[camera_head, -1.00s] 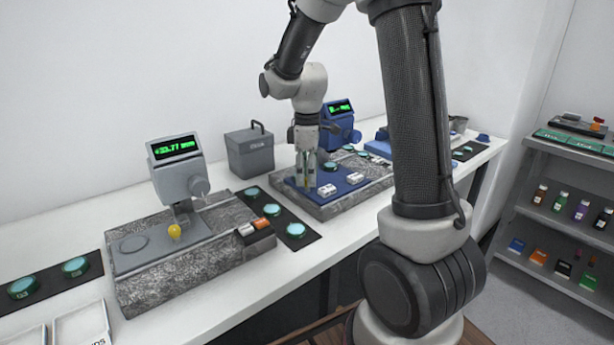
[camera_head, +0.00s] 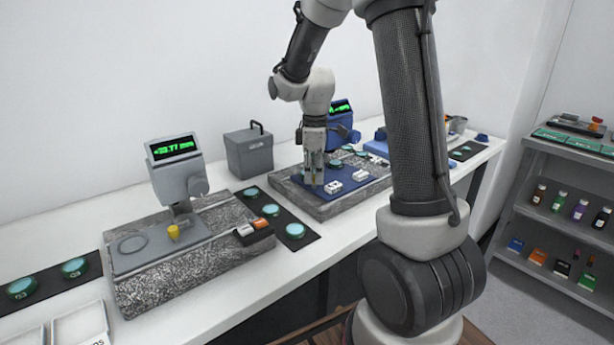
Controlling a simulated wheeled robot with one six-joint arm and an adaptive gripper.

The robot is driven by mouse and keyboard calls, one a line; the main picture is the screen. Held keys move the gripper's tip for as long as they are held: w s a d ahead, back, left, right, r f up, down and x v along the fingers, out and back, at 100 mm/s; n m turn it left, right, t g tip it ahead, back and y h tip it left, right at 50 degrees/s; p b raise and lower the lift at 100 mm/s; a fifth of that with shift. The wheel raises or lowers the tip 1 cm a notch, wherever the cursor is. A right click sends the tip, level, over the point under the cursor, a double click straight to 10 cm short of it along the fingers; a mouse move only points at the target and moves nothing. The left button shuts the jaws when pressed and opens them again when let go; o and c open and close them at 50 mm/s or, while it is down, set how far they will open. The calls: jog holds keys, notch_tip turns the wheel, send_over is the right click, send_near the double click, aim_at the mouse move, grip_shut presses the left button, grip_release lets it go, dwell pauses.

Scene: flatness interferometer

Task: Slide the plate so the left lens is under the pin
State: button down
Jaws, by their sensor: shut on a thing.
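The dark blue plate (camera_head: 346,179) lies on the speckled granite base of the blue gauge (camera_head: 343,128) in the middle of the bench. My gripper (camera_head: 314,184) points down at the plate's left part and is shut on its small knob, which the fingers mostly hide. A teal lens (camera_head: 336,164) shows just right of the fingers, close below the gauge head. I cannot make out the pin's tip or whether a lens is exactly under it. Two white blocks (camera_head: 333,187) sit on the plate's front part.
A grey gauge (camera_head: 177,181) with a yellow knob (camera_head: 173,232) stands on another granite base at left. A dark strip (camera_head: 281,231) with teal lenses lies between the bases. A grey box (camera_head: 248,153) stands behind. Shelves (camera_head: 566,170) stand at right.

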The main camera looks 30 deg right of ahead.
aim_at(327, 182)
jog(key=d, duration=0.2)
jog(key=w+d, duration=0.1)
jog(key=d, duration=0.1)
jog(key=shift+d, duration=0.4)
jog(key=c, duration=1.3)
grip_release()
notch_tip(327, 182, up, 12)
